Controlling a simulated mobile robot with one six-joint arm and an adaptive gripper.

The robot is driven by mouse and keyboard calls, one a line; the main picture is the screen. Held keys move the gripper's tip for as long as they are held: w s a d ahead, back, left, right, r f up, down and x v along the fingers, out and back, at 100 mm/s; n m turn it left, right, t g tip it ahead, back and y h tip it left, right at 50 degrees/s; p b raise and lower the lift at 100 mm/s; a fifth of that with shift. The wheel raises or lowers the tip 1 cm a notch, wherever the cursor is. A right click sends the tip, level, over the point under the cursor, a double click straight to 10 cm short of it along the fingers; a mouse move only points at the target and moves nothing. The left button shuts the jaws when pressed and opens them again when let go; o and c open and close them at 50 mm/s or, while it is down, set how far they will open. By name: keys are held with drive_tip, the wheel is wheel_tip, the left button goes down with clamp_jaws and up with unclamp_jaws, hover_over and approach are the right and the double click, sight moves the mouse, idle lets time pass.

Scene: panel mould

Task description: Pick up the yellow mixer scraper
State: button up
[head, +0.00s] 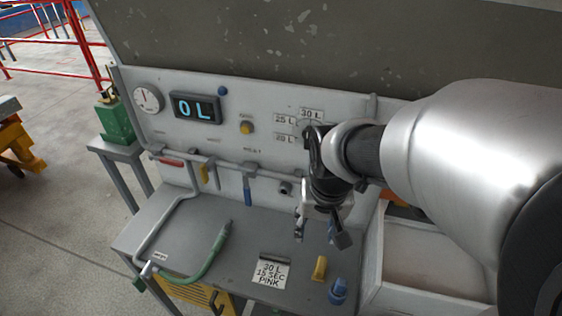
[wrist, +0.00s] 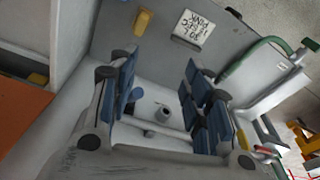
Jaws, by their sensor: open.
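A yellow tool (head: 204,172) hangs from the rail on the panel, between a red tool (head: 172,162) and a blue tool (head: 247,190). It is probably the scraper; its shape is too small to tell. A small yellow piece also shows by the rail in the wrist view (wrist: 243,139). Another yellow object (head: 320,268) stands on the grey worktop and also shows in the wrist view (wrist: 142,22). My gripper (head: 320,232) is open and empty, above the worktop and to the right of the hanging tools. Its blue-padded fingers are spread in the wrist view (wrist: 162,88).
A note (head: 272,272) reading 30 L, 15 SEC, PINK lies on the worktop. A blue object (head: 338,291) stands right of it. A green hose (head: 213,256) curves at the left. A white-walled bin (head: 425,302) is at the right. The worktop's middle is mostly clear.

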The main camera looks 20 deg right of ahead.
drive_tip(key=w+d+f+m+g+p, duration=0.25)
drive_tip(key=w+d+f, duration=0.2)
drive_tip(key=f, duration=0.35)
drive_tip(key=b, duration=0.3)
hover_over(322, 263)
drive_tip(key=shift+t, duration=0.25)
drive_tip(key=f, duration=1.2)
drive_tip(key=shift+a+f, duration=0.1)
drive_tip(key=shift+a, duration=0.25)
drive_tip(key=shift+d+f+b, duration=0.15)
drive_tip(key=shift+f+b, duration=0.25)
drive_tip(key=shift+f, duration=1.15)
drive_tip(key=shift+d+f+b, duration=0.1)
drive_tip(key=shift+f+b, duration=0.3)
drive_tip(key=shift+f, duration=1.1)
drive_tip(key=shift+c, duration=0.6)
clamp_jaws()
